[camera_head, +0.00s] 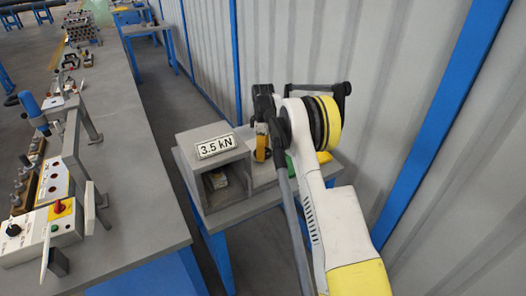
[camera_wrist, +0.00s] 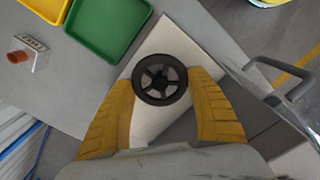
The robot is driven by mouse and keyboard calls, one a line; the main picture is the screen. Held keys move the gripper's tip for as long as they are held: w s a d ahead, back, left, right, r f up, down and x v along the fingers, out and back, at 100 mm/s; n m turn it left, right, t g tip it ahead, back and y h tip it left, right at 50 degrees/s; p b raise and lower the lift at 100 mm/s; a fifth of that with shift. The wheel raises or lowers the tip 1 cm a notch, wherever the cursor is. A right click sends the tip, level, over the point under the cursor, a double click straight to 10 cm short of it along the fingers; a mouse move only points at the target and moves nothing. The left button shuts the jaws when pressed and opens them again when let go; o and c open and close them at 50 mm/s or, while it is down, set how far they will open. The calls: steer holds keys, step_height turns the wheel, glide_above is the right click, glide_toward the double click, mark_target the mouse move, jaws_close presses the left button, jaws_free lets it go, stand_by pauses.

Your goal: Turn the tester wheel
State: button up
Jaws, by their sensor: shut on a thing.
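The tester wheel (camera_wrist: 160,80) is a dark spoked handwheel in the middle of the wrist view, on a pale plate (camera_wrist: 168,38). My gripper (camera_wrist: 163,78) has its yellow fingers on either side of the wheel's rim, shut on it. My arm and gripper hide most of the wheel there.
A green tray (camera_wrist: 108,28) and a yellow tray (camera_wrist: 45,8) lie close by. A long grey bench (camera_head: 135,180) with fixtures is at left, and a corrugated wall (camera_head: 400,90) stands close at right.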

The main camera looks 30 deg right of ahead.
steer(key=shift+n, duration=2.3)
steer(key=o, duration=1.2)
step_height(320, 180, up, 12)
